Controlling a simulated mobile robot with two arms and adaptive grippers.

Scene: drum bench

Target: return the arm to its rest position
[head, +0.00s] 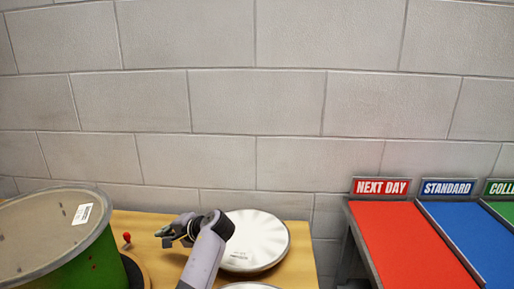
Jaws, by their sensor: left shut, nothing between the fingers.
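My left gripper (164,238) is shut and empty. It hangs over the wooden bench (150,219), pointing left. Its arm rises from the bottom edge of the head view, and its wrist covers part of a round white drum pad (262,236). My right gripper is not in view.
A large green drum (88,268) with a pale top and a white label stands at the left. A small red knob (127,238) is between it and my gripper. Red NEXT DAY (410,240) and blue STANDARD (465,240) lanes lie at the right. A block wall (250,100) stands behind.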

